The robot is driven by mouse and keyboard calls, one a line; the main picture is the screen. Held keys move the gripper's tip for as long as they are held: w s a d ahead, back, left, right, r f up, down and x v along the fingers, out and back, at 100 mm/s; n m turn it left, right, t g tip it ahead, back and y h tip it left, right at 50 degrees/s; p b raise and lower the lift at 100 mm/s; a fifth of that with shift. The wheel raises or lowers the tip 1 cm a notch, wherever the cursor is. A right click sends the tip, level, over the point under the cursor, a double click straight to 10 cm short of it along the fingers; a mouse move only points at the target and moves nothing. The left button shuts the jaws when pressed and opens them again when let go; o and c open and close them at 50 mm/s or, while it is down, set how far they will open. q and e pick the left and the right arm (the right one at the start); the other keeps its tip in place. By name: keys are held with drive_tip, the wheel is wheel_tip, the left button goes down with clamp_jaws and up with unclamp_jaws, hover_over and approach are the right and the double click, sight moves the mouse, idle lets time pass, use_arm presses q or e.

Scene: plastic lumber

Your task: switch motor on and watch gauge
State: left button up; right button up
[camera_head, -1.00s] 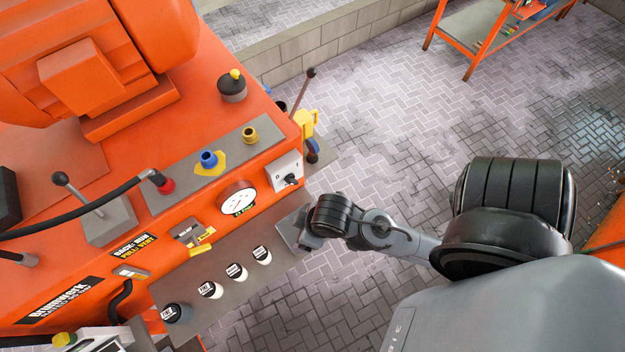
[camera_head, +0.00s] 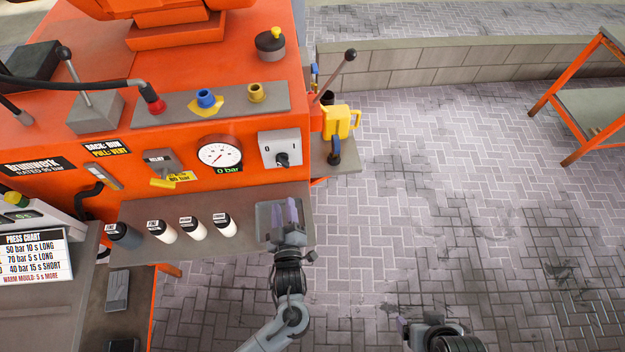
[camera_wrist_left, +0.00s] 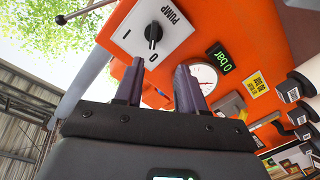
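The pump switch (camera_head: 280,148) is a grey box with a black knob on the orange press, marked 0 and 1. In the left wrist view the switch (camera_wrist_left: 153,34) is close ahead, and one end of its knob points towards 0. The round gauge (camera_head: 219,153) is left of the switch; its green display reads 0 bar. The gauge also shows behind a finger in the left wrist view (camera_wrist_left: 207,74). My left gripper (camera_head: 286,212) is open and empty, below and in front of the switch, apart from it. My right gripper (camera_head: 418,326) is at the bottom edge, partly cut off.
Several labelled cylinders (camera_head: 192,229) stand on the grey shelf (camera_head: 150,213) beside my left gripper. A lever (camera_head: 335,75) and a yellow part (camera_head: 341,121) stick out right of the switch. A press chart (camera_head: 34,256) is at left.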

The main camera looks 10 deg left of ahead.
sight(281, 164)
use_arm(q)
drive_tip(key=shift+t, duration=0.3)
drive_tip(key=x, duration=0.8)
drive_tip(key=r+x, duration=0.1)
drive_tip(key=x, duration=0.3)
drive_tip(key=shift+w, duration=0.45)
clamp_jaws()
